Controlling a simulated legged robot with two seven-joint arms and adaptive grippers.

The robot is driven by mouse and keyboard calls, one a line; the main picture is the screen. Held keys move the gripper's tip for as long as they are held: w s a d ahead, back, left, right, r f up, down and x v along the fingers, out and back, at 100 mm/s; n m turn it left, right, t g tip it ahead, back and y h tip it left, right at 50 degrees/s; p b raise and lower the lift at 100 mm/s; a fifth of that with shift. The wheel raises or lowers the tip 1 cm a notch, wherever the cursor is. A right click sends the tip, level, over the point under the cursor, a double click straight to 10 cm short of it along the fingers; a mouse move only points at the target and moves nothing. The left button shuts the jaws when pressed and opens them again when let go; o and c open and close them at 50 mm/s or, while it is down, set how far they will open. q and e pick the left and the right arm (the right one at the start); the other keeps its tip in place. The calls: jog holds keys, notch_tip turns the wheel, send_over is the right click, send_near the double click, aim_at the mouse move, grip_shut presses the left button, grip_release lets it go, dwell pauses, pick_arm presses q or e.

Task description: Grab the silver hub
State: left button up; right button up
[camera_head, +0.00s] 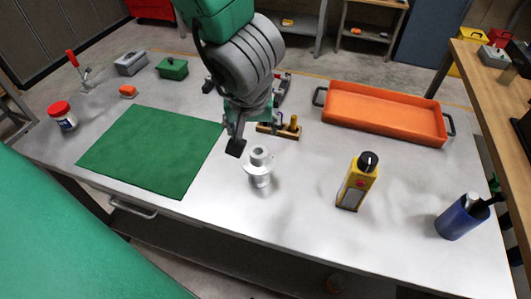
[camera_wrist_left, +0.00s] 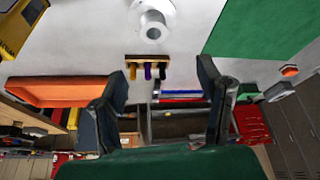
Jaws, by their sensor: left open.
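The silver hub (camera_head: 259,168) stands upright on the grey table, a flanged cylinder with a narrower top, just right of the green mat. My left gripper (camera_head: 237,144) is above the table, up and to the left of the hub in the head view, apart from it. In the left wrist view the hub (camera_wrist_left: 153,24) shows at the top, beyond the two spread fingers of my left gripper (camera_wrist_left: 160,82). The gripper is open with nothing between its fingers. My right gripper is not in view.
The green mat (camera_head: 150,152) lies to the left. A small wooden rack (camera_head: 270,129) with pegs stands behind the hub. An orange tray (camera_head: 385,112) is at the back right.

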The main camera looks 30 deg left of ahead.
pick_arm(q)
jog(key=b, duration=0.3)
send_near(257, 152)
jog(key=x, duration=0.3)
jog(key=shift+w+d+f+b, duration=0.1)
jog(key=shift+f+b, duration=0.1)
jog(key=shift+b, duration=0.15)
jog(key=shift+w+a+f, duration=0.1)
jog(key=shift+a+f, duration=0.3)
jog(key=shift+a, duration=0.1)
jog(key=f, duration=0.1)
jog(key=f+b, duration=0.1)
jog(key=f, duration=0.1)
jog(key=w+f+b, duration=0.1)
jog(key=shift+w+d+f, duration=0.1)
jog(key=shift+d+f, duration=0.05)
jog(key=shift+d, duration=0.15)
jog(key=shift+w+d, duration=0.15)
jog(key=shift+a, duration=0.35)
grip_shut()
jog(key=shift+a, duration=0.15)
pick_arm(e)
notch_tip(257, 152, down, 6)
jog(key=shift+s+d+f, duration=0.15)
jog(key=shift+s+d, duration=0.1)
